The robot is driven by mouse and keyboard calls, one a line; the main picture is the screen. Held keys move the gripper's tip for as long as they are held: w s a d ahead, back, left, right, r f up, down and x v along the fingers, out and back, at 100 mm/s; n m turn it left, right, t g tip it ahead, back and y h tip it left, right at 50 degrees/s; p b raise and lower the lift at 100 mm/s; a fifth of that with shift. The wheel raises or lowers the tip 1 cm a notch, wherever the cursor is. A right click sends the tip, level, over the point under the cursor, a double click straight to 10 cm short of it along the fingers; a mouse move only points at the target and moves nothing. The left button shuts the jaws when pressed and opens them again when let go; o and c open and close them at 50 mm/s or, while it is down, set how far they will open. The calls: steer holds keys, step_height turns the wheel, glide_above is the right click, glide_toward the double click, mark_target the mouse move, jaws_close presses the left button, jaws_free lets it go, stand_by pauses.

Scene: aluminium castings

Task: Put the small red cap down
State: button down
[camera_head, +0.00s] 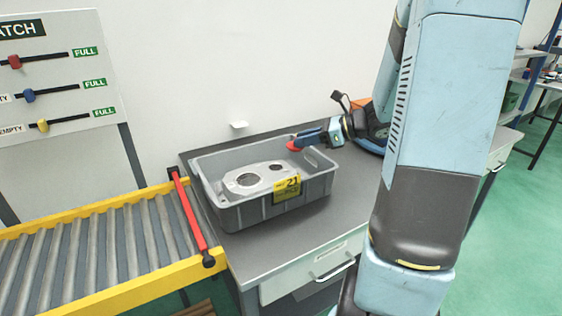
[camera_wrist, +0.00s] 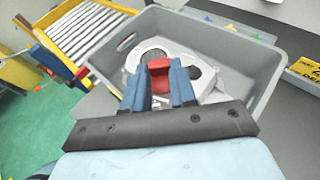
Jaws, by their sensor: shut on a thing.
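My gripper (camera_head: 300,142) is shut on the small red cap (camera_head: 293,146), above the right back part of the grey bin. In the wrist view the red cap (camera_wrist: 159,74) sits between the two blue fingers of my gripper (camera_wrist: 160,80). A pale aluminium casting (camera_head: 254,179) with dark round openings lies in the bin; it also shows behind the cap in the wrist view (camera_wrist: 131,61). The cap appears to be held above the casting, but the gap cannot be judged exactly.
The grey bin (camera_head: 253,211) with a yellow label 21 (camera_head: 287,188) stands on a grey bench (camera_head: 262,247). A roller conveyor (camera_head: 100,250) with a red bar (camera_head: 190,213) adjoins at left. A board with sliders (camera_head: 55,75) is on the left.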

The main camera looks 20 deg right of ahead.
steer(key=w+a+f, duration=0.1)
steer(key=w+f, duration=0.1)
steer(key=w+a+f, duration=0.1)
steer(key=w+f, duration=0.1)
steer(key=w, duration=0.1)
steer(key=w+a+f, duration=0.1)
steer(key=w+f, duration=0.1)
steer(key=w, duration=0.1)
steer(key=shift+f, duration=0.35)
steer(key=shift+w+a+f, duration=0.1)
steer(key=shift+w+f, duration=0.05)
steer(key=shift+f, duration=0.6)
steer(key=shift+w+a+f, duration=0.1)
steer(key=shift+w+f, duration=0.1)
steer(key=shift+f, duration=0.5)
steer(key=shift+w+f, duration=0.15)
steer(key=shift+f, duration=0.6)
steer(key=shift+f, duration=0.15)
steer(key=c, duration=0.9)
jaws_free()
